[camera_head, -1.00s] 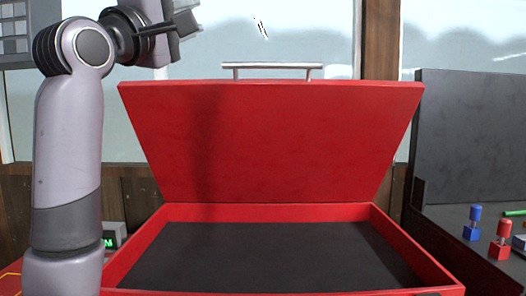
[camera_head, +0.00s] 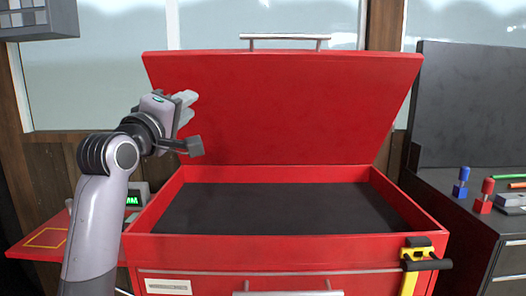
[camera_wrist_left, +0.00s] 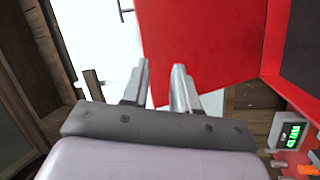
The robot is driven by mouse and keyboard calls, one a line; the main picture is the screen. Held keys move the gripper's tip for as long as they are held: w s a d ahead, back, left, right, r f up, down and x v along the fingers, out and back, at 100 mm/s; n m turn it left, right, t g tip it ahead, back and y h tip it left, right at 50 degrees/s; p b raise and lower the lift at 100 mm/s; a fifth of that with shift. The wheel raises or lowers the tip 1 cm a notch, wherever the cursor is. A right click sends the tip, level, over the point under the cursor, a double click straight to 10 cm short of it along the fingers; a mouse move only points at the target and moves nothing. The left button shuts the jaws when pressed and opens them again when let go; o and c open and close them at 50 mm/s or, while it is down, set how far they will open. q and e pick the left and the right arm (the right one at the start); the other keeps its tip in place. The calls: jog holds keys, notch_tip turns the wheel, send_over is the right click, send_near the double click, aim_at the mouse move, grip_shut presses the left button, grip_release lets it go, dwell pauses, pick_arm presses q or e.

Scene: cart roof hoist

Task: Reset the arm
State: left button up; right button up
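My left arm comes in from the left in the head view, bent at the elbow. Its gripper (camera_head: 187,108) is in front of the left part of the raised red lid (camera_head: 300,110), with nothing held. In the left wrist view the two fingers of my left gripper (camera_wrist_left: 161,72) stand apart with an empty gap between them. The red lid (camera_wrist_left: 200,40) shows behind them; I cannot tell how near it is. My right gripper is in neither view.
The red cart (camera_head: 240,250) stands open with a dark, empty top tray. A yellow clamp-like tool (camera_head: 417,262) sits at its front right corner. A green-lit display (camera_head: 133,200) is left of it. A dark bench (camera_head: 450,215) with small red and blue items stands right.

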pick_arm(q)
jog(key=s+a+f+m+g+y, duration=0.1)
jog(key=s+f+m, duration=0.1)
jog(key=f, duration=1)
jog(key=s+a+f+m+g+y+p, duration=0.1)
jog(key=s+a+f+g, duration=0.1)
jog(key=f, duration=1)
jog(key=s+a+f+m+g+y, duration=0.1)
jog(key=s+f+m, duration=0.15)
jog(key=f, duration=0.85)
jog(key=s+f+m+g+p, duration=0.1)
jog(key=s+f+m+g, duration=0.1)
jog(key=s+f, duration=0.8)
jog(key=s+a+f+m+g, duration=0.1)
jog(key=s+f+m+g, duration=0.2)
jog(key=s+f, duration=0.8)
jog(key=s+m, duration=0.2)
jog(key=s, duration=0.4)
jog(key=shift+s+f+y+p, duration=0.15)
jog(key=shift+s+y+p, duration=0.15)
jog(key=shift+y+p, duration=0.1)
